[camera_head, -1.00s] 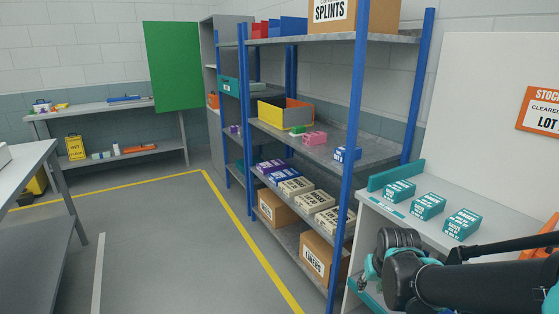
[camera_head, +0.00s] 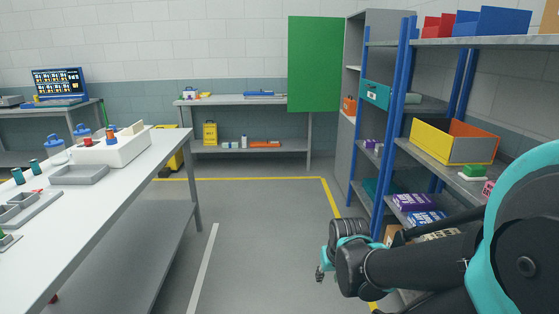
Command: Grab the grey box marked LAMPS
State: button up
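No grey box marked LAMPS can be made out in the head view. My gripper (camera_head: 321,273) shows small and dark at the end of my black and teal arm, low and right of centre, over the floor. Its fingers are too small and partly hidden to tell whether they are open or shut. The lower right part of the shelving is hidden behind my arm.
A blue-post shelf rack (camera_head: 404,110) with a yellow and orange bin (camera_head: 440,141) stands on the right. A long white table (camera_head: 135,178) with trays stands on the left. The grey floor (camera_head: 265,235) between them is clear. A back bench (camera_head: 270,101) stands behind.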

aim_at(378, 148)
jog(key=i, duration=0.9)
jog(key=i+j+z, duration=0.1)
jog(key=i, duration=0.8)
jog(key=i+j+z, duration=0.2)
jog(key=i+z, duration=0.3)
jog(key=i+j+z, duration=1.1)
jog(key=z, duration=0.25)
jog(key=j+z, duration=0.1)
jog(key=z, duration=0.2)
jog(key=i+j+z, duration=0.1)
jog(key=j+z, duration=0.3)
jog(key=j, duration=0.35)
jog(key=j+z, duration=0.35)
jog(key=j, duration=0.45)
jog(key=j+z, duration=0.1)
jog(key=j, duration=1.25)
